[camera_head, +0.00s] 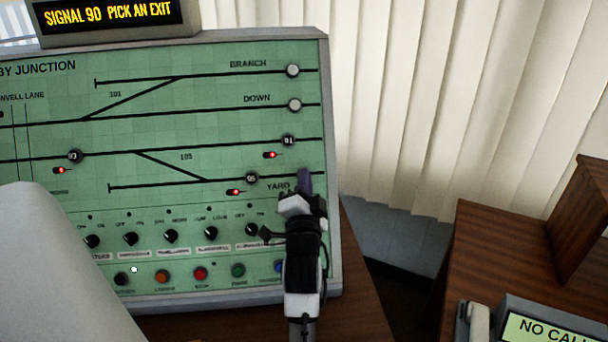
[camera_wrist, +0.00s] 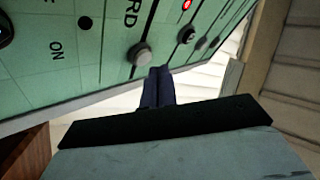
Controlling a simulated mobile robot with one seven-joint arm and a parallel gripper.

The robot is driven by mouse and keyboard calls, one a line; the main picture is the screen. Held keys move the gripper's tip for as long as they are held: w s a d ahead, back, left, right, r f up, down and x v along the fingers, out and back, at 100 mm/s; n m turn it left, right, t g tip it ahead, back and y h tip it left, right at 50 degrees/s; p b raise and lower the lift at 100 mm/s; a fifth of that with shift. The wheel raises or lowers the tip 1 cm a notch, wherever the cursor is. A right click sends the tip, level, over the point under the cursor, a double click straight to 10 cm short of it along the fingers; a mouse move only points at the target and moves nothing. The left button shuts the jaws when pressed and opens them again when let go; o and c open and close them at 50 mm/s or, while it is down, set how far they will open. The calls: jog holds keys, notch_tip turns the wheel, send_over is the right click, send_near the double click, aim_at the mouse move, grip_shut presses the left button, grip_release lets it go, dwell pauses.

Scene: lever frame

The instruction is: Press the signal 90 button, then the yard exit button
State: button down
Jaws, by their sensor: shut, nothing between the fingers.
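The green panel (camera_head: 215,120) carries black track lines and round buttons. Its display (camera_head: 110,12) reads "SIGNAL 90 PICK AN EXIT". My gripper (camera_head: 304,178) is shut and empty, its dark bluish fingers at the right end of the YARD line. They hide the yard exit button in the head view. In the wrist view a pale round yard exit button (camera_wrist: 140,55) sits by the letters "RD", just left of my fingertips (camera_wrist: 160,72). I cannot tell whether they touch. No button marked 90 is visible; the panel's left part is out of frame or covered.
Pale BRANCH (camera_head: 293,70) and DOWN (camera_head: 295,105) buttons stand above. Dark buttons 91 (camera_head: 288,140) and 95 (camera_head: 251,178) are nearby with red lights. Knobs (camera_head: 171,236) and coloured buttons (camera_head: 200,273) line the lower panel. A wooden desk (camera_head: 520,240) stands right.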

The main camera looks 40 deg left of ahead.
dwell(0.5)
jog(key=shift+w+a+f+b, duration=0.2)
jog(key=shift+w+a+b, duration=0.1)
jog(key=shift+b, duration=0.1)
jog(key=shift+w+a+f+b, duration=0.2)
jog(key=shift+a+f+b, duration=0.1)
jog(key=shift+b, duration=0.1)
dwell(0.6)
jog(key=shift+r, duration=0.1)
jog(key=shift+s+d+r, duration=0.4)
jog(key=shift+s+d, duration=0.1)
jog(key=shift+d, duration=0.1)
dwell(0.3)
jog(key=s+d+r, duration=0.1)
jog(key=s+d+r+p, duration=0.1)
jog(key=s+d, duration=0.1)
jog(key=shift+d+r, duration=0.15)
dwell(0.3)
dwell(0.6)
